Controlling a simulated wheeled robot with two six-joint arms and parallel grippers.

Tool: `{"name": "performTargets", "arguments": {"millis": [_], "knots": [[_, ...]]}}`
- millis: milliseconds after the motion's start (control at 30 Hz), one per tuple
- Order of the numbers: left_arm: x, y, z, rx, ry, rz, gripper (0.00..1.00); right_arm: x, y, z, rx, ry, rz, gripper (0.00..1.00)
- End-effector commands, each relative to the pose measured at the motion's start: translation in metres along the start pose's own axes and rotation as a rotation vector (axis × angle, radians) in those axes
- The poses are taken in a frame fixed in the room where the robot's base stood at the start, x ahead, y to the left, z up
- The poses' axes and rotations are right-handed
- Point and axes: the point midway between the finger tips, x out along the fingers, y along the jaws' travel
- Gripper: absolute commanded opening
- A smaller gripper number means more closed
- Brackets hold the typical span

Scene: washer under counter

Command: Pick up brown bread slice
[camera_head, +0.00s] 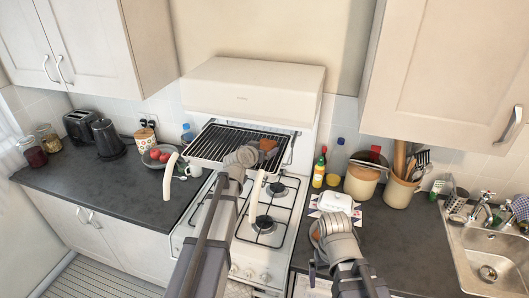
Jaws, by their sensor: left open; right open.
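A small brown piece, which looks like the brown bread slice (267,144), lies on the right part of the black grill rack (225,141) above the stove. My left gripper (246,154) is over the front right of the rack, just left of the slice and close to it. It is open, with its fingers mostly hidden behind the wrist; I cannot tell if it touches the slice. My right gripper (334,226) is open and empty-looking, low over the counter right of the stove. Its fingers are hard to make out.
The white stove (270,215) has burner grates below the rack. A white dish (335,202) lies just beyond my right gripper. Bottles, a pot (361,181) and a utensil jar (400,190) stand behind it. The sink (490,262) is far right. A fruit plate (158,155) is left.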

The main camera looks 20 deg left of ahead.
Motion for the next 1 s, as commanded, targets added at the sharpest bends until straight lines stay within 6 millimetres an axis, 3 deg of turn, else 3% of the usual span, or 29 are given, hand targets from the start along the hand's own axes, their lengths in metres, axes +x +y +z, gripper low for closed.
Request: {"name": "performTargets", "arguments": {"millis": [133, 800, 1000], "knots": [[-0.0014, 0.0001, -0.0004, 0.000, 0.000, 0.000, 0.99, -0.0008, 0.0001, 0.0001, 0.000, 0.000, 0.000, 1.00], [-0.0015, -0.0002, -0.0004, 0.000, 0.000, -0.001, 0.24, -0.0008, 0.0000, 0.0001, 0.000, 0.000, 0.000, 1.00], [-0.0016, -0.0002, -0.0005, 0.000, 0.000, -0.001, 0.24, -0.0010, 0.0001, 0.0001, 0.000, 0.000, 0.000, 1.00]]}}
